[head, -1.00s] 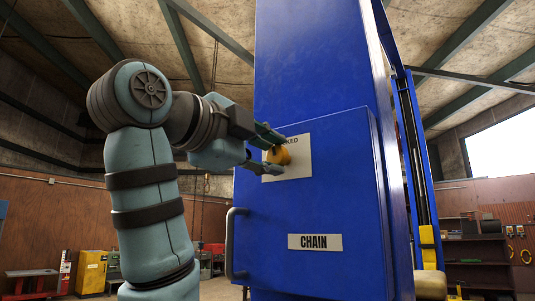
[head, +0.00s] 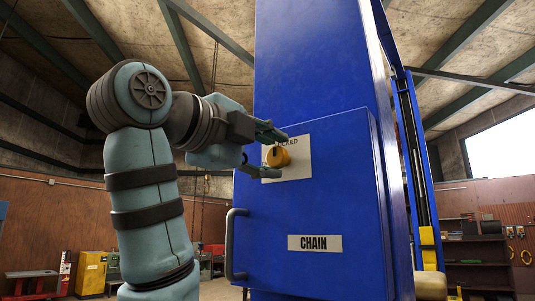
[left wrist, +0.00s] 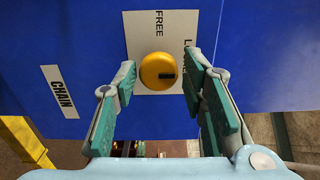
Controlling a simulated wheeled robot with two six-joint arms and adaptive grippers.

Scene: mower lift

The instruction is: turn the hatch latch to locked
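The hatch latch is a round yellow knob (head: 279,157) on a white label plate (head: 301,160) on the blue hatch door. In the left wrist view the knob (left wrist: 158,71) has a dark mark on its right side, toward the partly hidden LOCKED lettering. The word FREE stands above the knob there. In the head view the mark is at the knob's top, below the LOCKED lettering. My left gripper (head: 275,155) is open, with one finger above and one below the knob. In the left wrist view gaps show between the knob and both fingers (left wrist: 160,84). My right gripper is not in view.
The blue hatch door (head: 345,205) carries a CHAIN sign (head: 315,243) and a grey handle (head: 230,245) at its left edge. A yellow cabinet (head: 91,273) and dark shelves (head: 478,265) stand far behind.

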